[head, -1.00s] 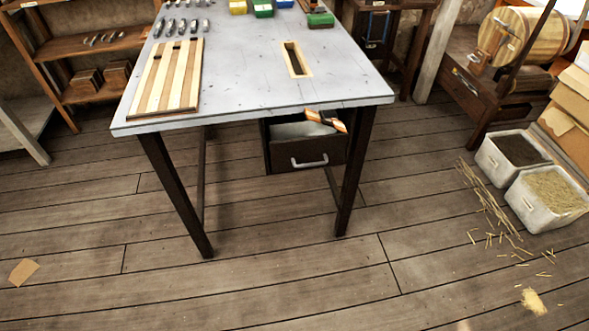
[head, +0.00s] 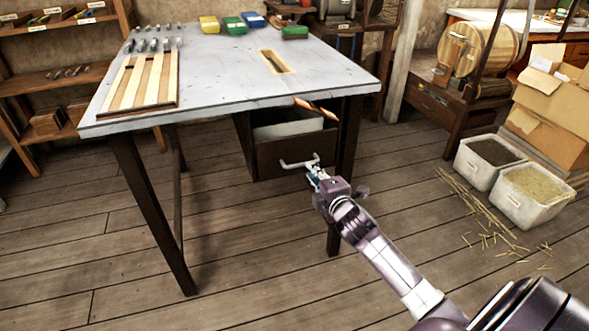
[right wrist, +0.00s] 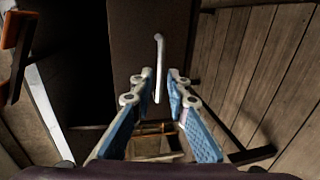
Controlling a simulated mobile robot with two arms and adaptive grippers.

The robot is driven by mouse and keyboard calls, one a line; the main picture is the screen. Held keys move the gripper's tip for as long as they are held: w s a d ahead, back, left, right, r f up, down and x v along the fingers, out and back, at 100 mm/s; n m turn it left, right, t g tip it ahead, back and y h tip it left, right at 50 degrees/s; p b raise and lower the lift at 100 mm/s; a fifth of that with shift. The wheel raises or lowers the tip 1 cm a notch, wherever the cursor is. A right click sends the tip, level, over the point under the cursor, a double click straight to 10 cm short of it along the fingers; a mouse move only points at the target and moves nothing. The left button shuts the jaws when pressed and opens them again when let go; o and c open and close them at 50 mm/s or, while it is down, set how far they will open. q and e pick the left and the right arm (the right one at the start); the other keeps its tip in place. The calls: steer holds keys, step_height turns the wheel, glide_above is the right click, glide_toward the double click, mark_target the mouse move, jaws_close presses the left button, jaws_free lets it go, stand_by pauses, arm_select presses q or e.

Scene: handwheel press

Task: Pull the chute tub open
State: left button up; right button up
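The chute tub (head: 290,155) is a dark box with a light metal bar handle (head: 284,163) on its front, under the grey table (head: 230,85). It sticks out partway, and its open top shows a pale inside. My right gripper (head: 313,170) is at the right end of the handle. In the right wrist view my right gripper (right wrist: 161,75) has its fingers apart. The handle (right wrist: 158,60) shows between the fingertips, with a small gap on each side; whether it lies within their depth is hard to tell. My left gripper is out of view.
A striped wooden board (head: 140,82) and several coloured blocks lie on the table. An orange-brown piece (head: 315,108) juts out above the tub's right side. Two bins (head: 522,200) stand on the floor at right. The floor before the tub's left side is clear.

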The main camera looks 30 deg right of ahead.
steer(key=shift+b+x, duration=0.65)
steer(key=shift+x, duration=2.7)
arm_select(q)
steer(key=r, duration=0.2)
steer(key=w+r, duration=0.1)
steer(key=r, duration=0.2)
arm_select(e)
steer(key=shift+s, duration=0.1)
jaws_close()
